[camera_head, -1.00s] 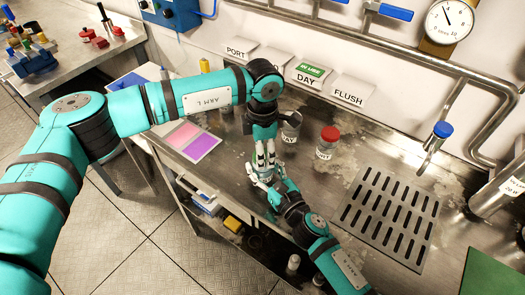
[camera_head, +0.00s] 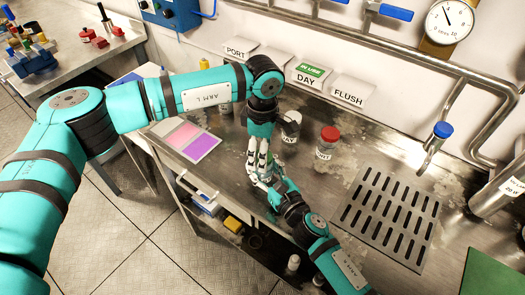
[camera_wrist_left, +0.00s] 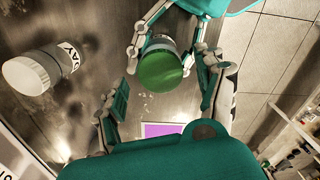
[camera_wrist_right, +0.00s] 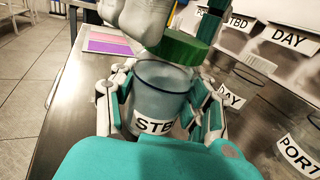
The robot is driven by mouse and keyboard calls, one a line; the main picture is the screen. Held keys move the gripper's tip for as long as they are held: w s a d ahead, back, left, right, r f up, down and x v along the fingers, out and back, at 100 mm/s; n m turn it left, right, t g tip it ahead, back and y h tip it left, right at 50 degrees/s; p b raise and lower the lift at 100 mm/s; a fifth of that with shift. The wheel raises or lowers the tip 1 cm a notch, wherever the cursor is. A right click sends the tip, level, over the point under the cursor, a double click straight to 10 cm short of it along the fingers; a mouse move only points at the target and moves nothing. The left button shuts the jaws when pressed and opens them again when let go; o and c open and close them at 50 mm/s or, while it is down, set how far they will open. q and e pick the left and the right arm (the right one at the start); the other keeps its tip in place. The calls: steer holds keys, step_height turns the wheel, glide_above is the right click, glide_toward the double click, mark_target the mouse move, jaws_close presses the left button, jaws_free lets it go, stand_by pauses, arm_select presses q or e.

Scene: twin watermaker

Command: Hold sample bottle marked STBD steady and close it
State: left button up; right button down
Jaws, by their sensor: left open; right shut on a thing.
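The STBD sample bottle (camera_wrist_right: 155,98) is a translucent cup-like bottle with a white label. It shows large in the right wrist view, where my right gripper (camera_wrist_right: 160,112) is shut on its sides. A green cap (camera_wrist_left: 163,70) is at the bottle's mouth. It also shows above the rim in the right wrist view (camera_wrist_right: 180,47); I cannot tell if it is fully seated. My left gripper (camera_wrist_left: 163,95) is open, its fingers on either side of the cap with gaps. In the head view both grippers meet near the bench's front edge, hiding most of the bottle.
The DAY bottle (camera_head: 290,127) stands just beyond the grippers, and a red-capped bottle (camera_head: 327,142) is right of it. Label holders (camera_head: 310,75) line the wall. A slotted drain plate (camera_head: 388,215) lies to the right; a pink-and-purple card (camera_head: 190,138) lies to the left.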

arm_select(q)
step_height(320, 180, up, 11)
steer(key=shift+r, duration=0.15)
arm_select(e)
steer(key=c, duration=0.5)
jaws_free()
steer(key=shift+c, duration=0.2)
steer(key=v, duration=1.2)
